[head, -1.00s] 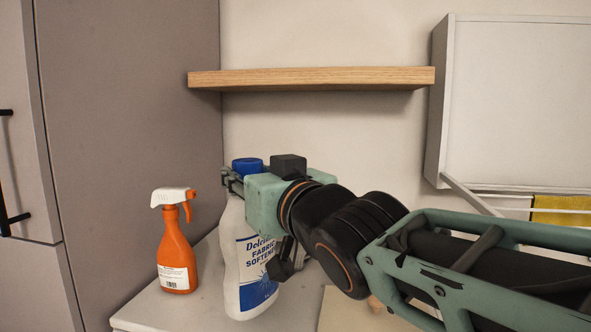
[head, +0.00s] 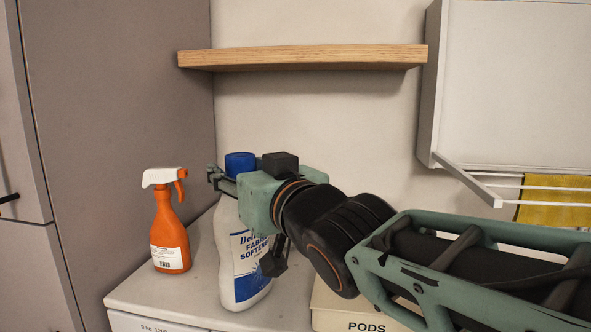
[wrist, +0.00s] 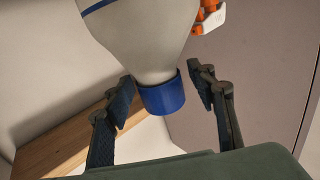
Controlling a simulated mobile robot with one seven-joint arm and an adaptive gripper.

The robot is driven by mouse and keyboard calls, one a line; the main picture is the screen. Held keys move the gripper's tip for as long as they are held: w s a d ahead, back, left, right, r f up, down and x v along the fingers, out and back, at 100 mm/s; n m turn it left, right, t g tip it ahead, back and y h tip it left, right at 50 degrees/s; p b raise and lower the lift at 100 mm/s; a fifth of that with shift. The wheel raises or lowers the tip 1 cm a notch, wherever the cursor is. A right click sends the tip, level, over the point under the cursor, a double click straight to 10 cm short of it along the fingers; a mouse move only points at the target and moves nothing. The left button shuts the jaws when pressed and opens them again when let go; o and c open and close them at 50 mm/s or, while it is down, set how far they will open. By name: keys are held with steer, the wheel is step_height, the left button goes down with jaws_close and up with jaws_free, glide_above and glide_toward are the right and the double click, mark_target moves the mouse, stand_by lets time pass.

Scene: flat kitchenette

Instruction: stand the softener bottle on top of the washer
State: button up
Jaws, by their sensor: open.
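The softener bottle (head: 247,262) is white with a blue cap (head: 240,162) and a blue-printed label. It stands upright on the white top of the washer (head: 180,285), near its front. My gripper (head: 245,219) is open at the bottle's upper part, reaching in from the right. One finger shows left of the neck and the other in front of the label. In the wrist view, the blue cap (wrist: 162,96) and narrowing neck lie between the spread fingers (wrist: 162,78), with gaps on both sides. The gripper hides part of the bottle's right side.
An orange spray bottle (head: 170,235) stands left of the softener. A box marked PODS (head: 340,312) is at the right, under my arm. A wooden shelf (head: 300,60) hangs above. A tall grey cabinet (head: 120,130) bounds the left; a drying rack with a yellow cloth (head: 553,200) is at right.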

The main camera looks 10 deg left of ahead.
steer(key=shift+r, duration=0.1)
steer(key=shift+r+p, duration=0.2)
steer(key=shift+p, duration=0.1)
steer(key=b+v, duration=0.1)
steer(key=v, duration=1.1)
steer(key=shift+f, duration=0.15)
